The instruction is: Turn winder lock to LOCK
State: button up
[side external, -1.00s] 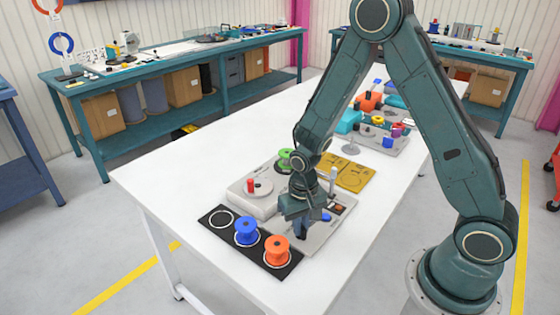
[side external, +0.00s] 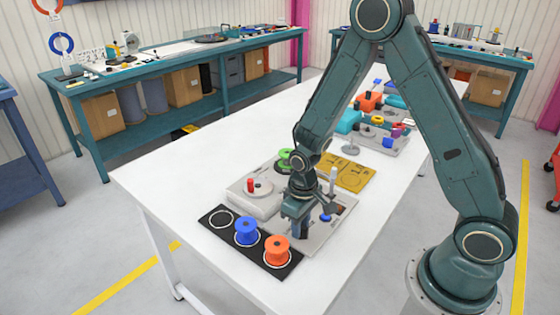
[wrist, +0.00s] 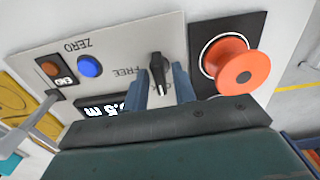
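The winder lock is a black knob (wrist: 157,73) on a light grey panel (wrist: 118,55), seen close in the wrist view. My gripper (wrist: 162,84) has one finger on each side of the knob. Slim gaps seem to show beside the knob, so the fingers look open around it. In the side view my gripper (side external: 298,228) is low over the panel and hides the knob.
An orange reel (wrist: 236,68) on a black mat stands close to the right finger. A blue ZERO button (wrist: 89,66), a brown END button (wrist: 50,66), a display (wrist: 100,106) and a grey lever (wrist: 38,112) lie to the left. A blue reel (side external: 246,231) is also on the mat.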

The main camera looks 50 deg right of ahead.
dwell(0.3)
notch_tip(320, 180, up, 6)
jog(key=shift+r, duration=0.45)
jog(key=shift+r, duration=0.1)
jog(key=shift+s+r, duration=0.15)
jog(key=shift+r, duration=0.45)
jog(key=s+r+t, duration=0.5)
jog(key=s+r, duration=1.1)
jog(key=r, duration=0.4)
jog(key=shift+s+d+r+t, duration=0.15)
jog(key=shift+s+r+t, duration=0.15)
jog(key=shift+s+r, duration=0.1)
